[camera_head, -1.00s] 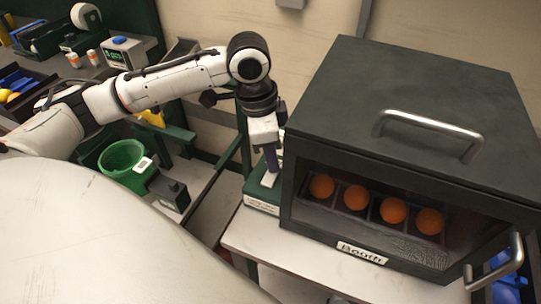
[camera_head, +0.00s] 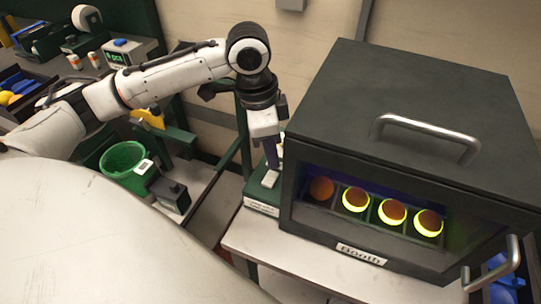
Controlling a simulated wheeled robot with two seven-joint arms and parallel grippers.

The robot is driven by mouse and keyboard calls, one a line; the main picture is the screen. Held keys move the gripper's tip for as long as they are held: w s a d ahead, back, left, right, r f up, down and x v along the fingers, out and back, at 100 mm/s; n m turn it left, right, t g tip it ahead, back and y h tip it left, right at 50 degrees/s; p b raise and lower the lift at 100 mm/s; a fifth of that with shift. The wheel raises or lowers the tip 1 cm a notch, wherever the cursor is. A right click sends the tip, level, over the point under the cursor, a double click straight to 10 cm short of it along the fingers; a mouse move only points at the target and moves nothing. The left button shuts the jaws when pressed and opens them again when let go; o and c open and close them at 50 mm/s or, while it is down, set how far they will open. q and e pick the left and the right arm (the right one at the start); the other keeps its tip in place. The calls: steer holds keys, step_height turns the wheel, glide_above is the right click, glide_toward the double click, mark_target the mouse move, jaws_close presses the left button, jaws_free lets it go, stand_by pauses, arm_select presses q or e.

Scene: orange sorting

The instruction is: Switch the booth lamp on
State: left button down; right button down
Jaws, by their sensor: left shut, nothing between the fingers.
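The dark booth (camera_head: 420,95) stands on a white table at the right, with a "Booth" label on its front. Its window glows blue-violet. Several oranges sit in a row inside; the leftmost orange (camera_head: 321,188) looks dull, and the others, such as this orange (camera_head: 355,199), show bright yellow-green glowing patches. A green switch box (camera_head: 262,197) with a pale rocker (camera_head: 269,179) on top stands left of the booth. My left gripper (camera_head: 272,163) points down, shut and empty, just above the switch box; I cannot tell if it touches. My right gripper is not in view.
A green bucket (camera_head: 122,160) and a small dark box (camera_head: 172,194) stand to the left. Bare white table (camera_head: 290,254) shows in front of the booth.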

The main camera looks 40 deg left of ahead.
mark_target(272, 175)
arm_select(q)
steer(key=shift+r, duration=2.05)
